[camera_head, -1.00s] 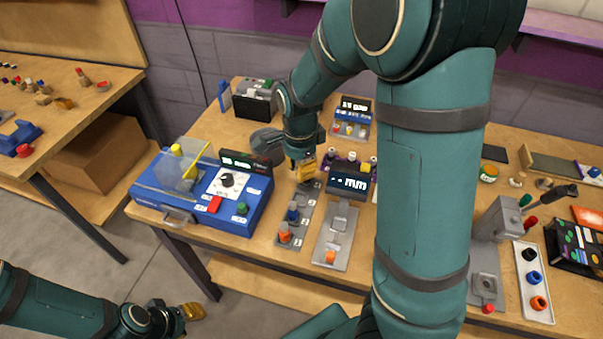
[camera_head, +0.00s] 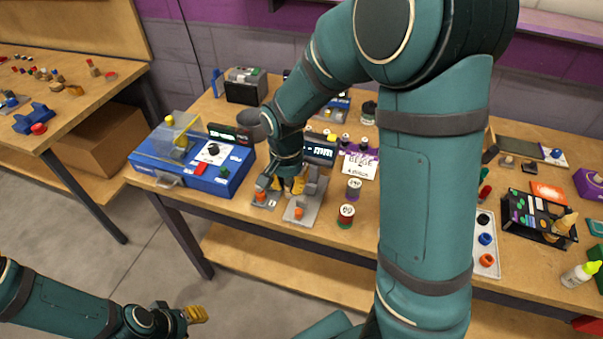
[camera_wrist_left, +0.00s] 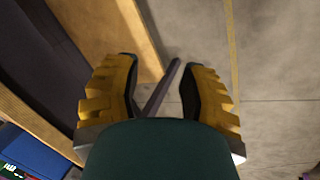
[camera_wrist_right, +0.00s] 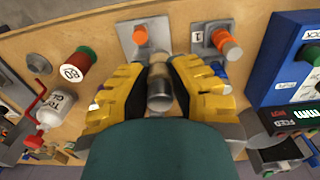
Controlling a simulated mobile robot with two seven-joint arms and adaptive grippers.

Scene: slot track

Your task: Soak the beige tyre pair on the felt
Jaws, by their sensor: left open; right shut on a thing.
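My right gripper (camera_head: 288,184) is shut on a short cylinder (camera_wrist_right: 159,88), beige at one end and grey at the other, seen between its yellow fingers in the right wrist view. I cannot tell for sure whether the beige part is the tyre pair. The gripper is low over two grey plates with orange pieces: the plate marked 1 (camera_wrist_right: 202,26) and the plain plate (camera_head: 296,219). In the head view the arm and fingers mostly hide the held piece. My left gripper (camera_head: 190,313) is open and empty, off the table at lower left. I cannot identify the felt.
A blue machine (camera_head: 180,165) with a clear cover stands left of the plates. A display unit (camera_head: 319,150) is behind them. A jar marked 60 (camera_head: 345,216) and a white card reading BEIGE (camera_head: 360,166) are to the right. A white tray (camera_head: 487,262) holds coloured rings.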

